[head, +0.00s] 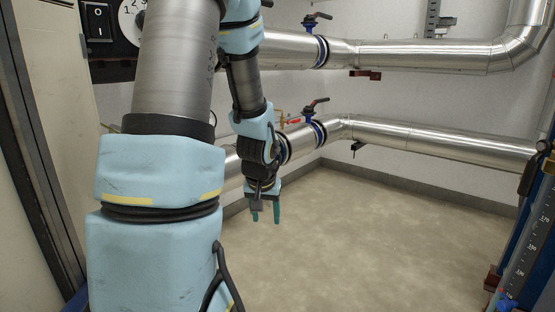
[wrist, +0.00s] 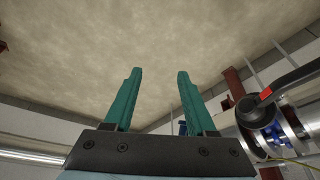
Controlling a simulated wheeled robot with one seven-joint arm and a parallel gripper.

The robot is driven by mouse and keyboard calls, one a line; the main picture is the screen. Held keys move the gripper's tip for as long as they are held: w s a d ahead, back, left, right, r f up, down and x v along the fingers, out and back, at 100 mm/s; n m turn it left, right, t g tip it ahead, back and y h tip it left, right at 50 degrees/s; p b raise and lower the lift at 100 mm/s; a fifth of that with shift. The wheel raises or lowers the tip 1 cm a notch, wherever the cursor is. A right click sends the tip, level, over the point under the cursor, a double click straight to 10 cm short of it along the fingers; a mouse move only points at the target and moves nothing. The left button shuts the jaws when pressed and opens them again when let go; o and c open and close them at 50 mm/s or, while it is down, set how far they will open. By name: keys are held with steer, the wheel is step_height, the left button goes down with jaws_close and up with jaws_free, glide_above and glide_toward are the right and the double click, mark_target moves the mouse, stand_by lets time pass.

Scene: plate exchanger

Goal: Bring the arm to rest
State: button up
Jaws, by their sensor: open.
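My gripper (head: 265,216) hangs at the end of my arm in the head view, pointing down over the bare floor, in front of the lower pipe. Its two green fingers are apart and nothing is between them. In the wrist view my gripper (wrist: 155,80) is also open and empty, with beige floor beyond the fingertips. My large blue and grey arm links fill the left of the head view and hide part of the pipes and wall.
Two silver pipes, an upper (head: 420,56) and a lower (head: 430,139), run along the wall with blue valves and dark handles (head: 316,103). A valve handle (wrist: 290,80) is close at right in the wrist view. A switch panel (head: 97,20) is upper left. The floor (head: 385,235) is clear.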

steer(key=s+a+r+g+p, duration=0.1)
steer(key=s+a+r, duration=0.15)
steer(key=s, duration=0.25)
steer(key=s+a+r+g+p, duration=0.1)
steer(key=s+r, duration=0.3)
steer(key=s, duration=0.2)
step_height(320, 180, up, 38)
steer(key=p, duration=3.7)
steer(key=shift+s+f+n+p, duration=0.15)
steer(key=shift+s+n+p, duration=0.15)
steer(key=shift+n, duration=0.1)
steer(key=shift+a, duration=0.1)
